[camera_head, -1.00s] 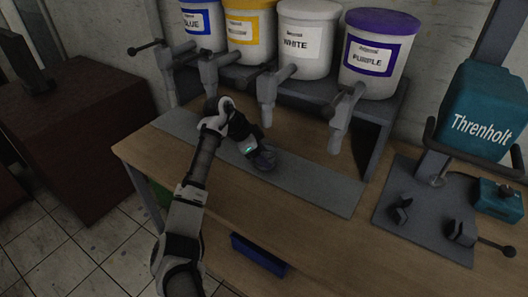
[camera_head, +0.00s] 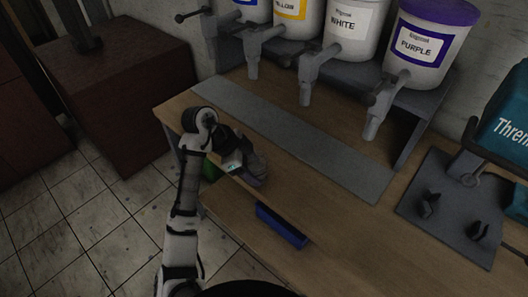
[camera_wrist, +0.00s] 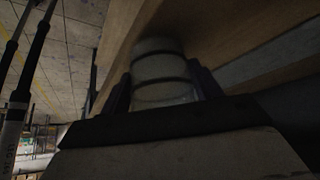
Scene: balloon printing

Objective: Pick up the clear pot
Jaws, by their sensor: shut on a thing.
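In the wrist view the clear pot (camera_wrist: 160,72) is a see-through, ringed cylinder between the two fingers of my gripper (camera_wrist: 160,95). The fingers touch its sides and are shut on it. In the head view my gripper (camera_head: 256,170) is at the left front part of the wooden table, near its front edge. The pot can hardly be made out there, as the gripper hides most of it.
White (camera_head: 356,30) and purple (camera_head: 415,45) paint tubs stand on a grey rack with taps over a grey mat (camera_head: 300,135). A blue tray (camera_head: 281,226) lies at the table's front. A Threnholt machine (camera_head: 505,125) is at right.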

